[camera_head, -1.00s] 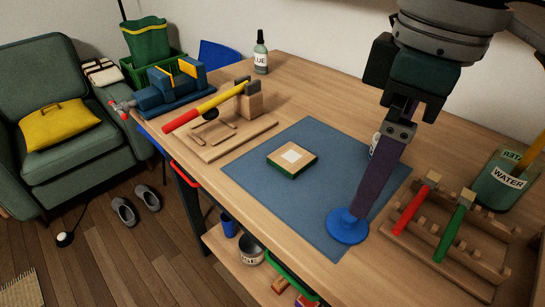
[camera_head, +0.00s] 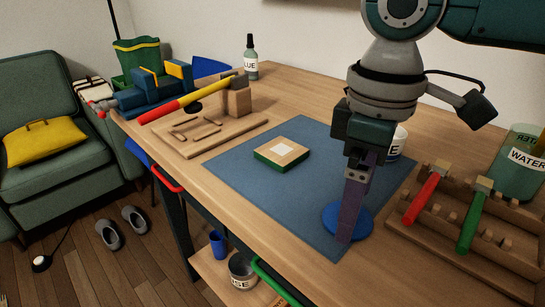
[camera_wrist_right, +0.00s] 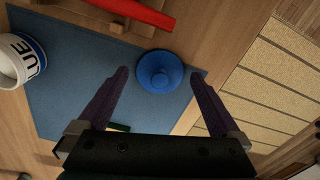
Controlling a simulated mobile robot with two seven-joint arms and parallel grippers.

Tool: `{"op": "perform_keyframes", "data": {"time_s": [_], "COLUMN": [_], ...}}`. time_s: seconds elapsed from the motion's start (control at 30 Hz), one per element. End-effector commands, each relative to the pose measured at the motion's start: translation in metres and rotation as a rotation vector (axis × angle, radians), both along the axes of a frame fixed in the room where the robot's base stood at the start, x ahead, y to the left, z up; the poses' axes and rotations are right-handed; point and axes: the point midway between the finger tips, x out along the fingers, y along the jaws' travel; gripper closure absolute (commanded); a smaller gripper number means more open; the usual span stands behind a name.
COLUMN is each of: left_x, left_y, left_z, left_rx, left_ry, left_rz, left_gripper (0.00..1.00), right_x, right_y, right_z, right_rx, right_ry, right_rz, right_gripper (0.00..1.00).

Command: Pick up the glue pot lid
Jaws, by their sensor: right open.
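The blue round glue pot lid (camera_head: 331,220) lies on the blue mat (camera_head: 232,165) near its front right corner. In the right wrist view the lid (camera_wrist_right: 160,70) shows its centre knob. My right gripper (camera_head: 347,237) points down over the lid and hides part of it. Its two purple fingers are apart in the wrist view, with the lid showing between their tips (camera_wrist_right: 160,77); nothing is held. I cannot tell the exact height. The white glue pot (camera_head: 397,145) stands behind the gripper, partly hidden; it also shows in the wrist view (camera_wrist_right: 14,62). My left gripper is out of view.
A green-edged block (camera_head: 280,153) sits on the mat. A wooden rack (camera_head: 490,250) with red-handled and green-handled tools stands right of the lid. A water jar (camera_head: 517,175) is behind it. A hammer (camera_head: 190,98) rests on a wooden stand at the left.

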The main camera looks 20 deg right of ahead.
Motion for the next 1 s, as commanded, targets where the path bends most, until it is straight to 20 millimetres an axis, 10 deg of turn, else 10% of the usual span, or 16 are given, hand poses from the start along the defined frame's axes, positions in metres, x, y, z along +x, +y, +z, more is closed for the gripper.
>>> {"op": "perform_keyframes", "data": {"time_s": [0.33, 1.0], "left_x": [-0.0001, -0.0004], "left_y": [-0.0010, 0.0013], "left_z": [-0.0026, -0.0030], "left_rx": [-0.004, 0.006], "left_ry": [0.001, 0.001], "left_rz": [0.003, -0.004], "left_gripper": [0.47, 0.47], "right_x": [-0.0003, -0.0003], "right_y": [0.0001, 0.0002], "right_z": [-0.0110, -0.0106], "right_rx": [0.000, -0.001], "right_ry": [0.000, -0.001], "right_rz": [0.002, 0.001], "right_gripper": [0.00, 0.72]}}
